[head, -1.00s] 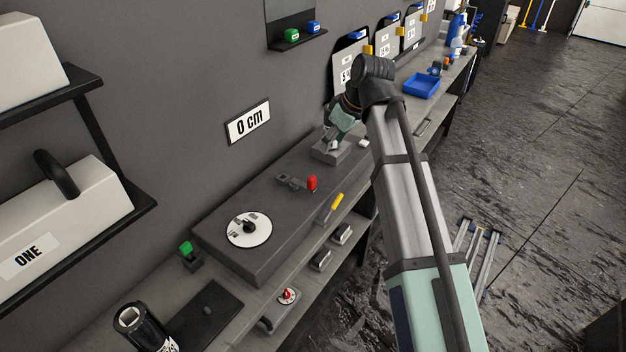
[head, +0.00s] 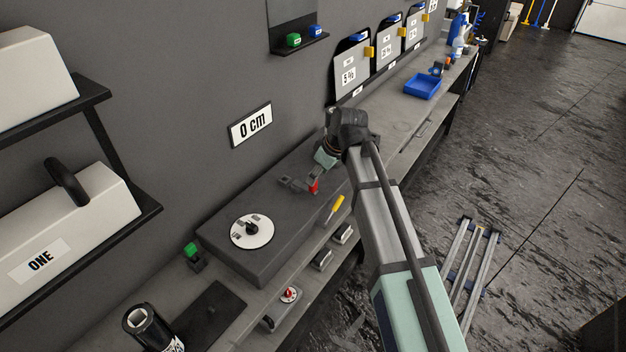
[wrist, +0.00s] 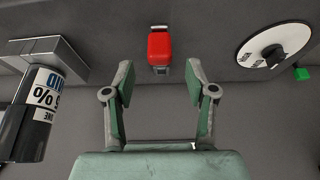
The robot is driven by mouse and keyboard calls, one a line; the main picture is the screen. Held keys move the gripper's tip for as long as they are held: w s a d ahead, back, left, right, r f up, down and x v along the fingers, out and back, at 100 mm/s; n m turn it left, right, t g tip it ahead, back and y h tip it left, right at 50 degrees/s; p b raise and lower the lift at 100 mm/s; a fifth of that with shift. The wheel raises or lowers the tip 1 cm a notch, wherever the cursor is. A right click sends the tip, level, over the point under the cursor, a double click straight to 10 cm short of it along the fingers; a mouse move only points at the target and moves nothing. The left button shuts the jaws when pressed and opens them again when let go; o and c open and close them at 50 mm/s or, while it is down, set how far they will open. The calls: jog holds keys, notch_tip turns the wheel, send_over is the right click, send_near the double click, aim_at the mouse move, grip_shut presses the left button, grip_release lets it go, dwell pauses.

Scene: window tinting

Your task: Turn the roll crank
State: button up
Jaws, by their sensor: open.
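In the wrist view the red handle (wrist: 160,48) is centred at the top, just beyond my fingertips and in line with the gap. My gripper (wrist: 159,72) is open and empty, with its two green-padded fingers wide apart. In the head view my gripper (head: 321,167) is just above and behind the handle, partly hidden by my wrist. I cannot tell the exact height between them.
A white dial (head: 252,231) with a black knob is left of the crank. A yellow-handled tool (head: 334,209) is at the unit's front. In the wrist view a black labelled roll (wrist: 36,112) lies at the left by a grey block.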

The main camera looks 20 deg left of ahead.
aim_at(304, 184)
jog(key=shift+p+x, duration=0.55)
jog(key=shift+x, duration=2.1)
jog(key=shift+d, duration=0.1)
grip_shut()
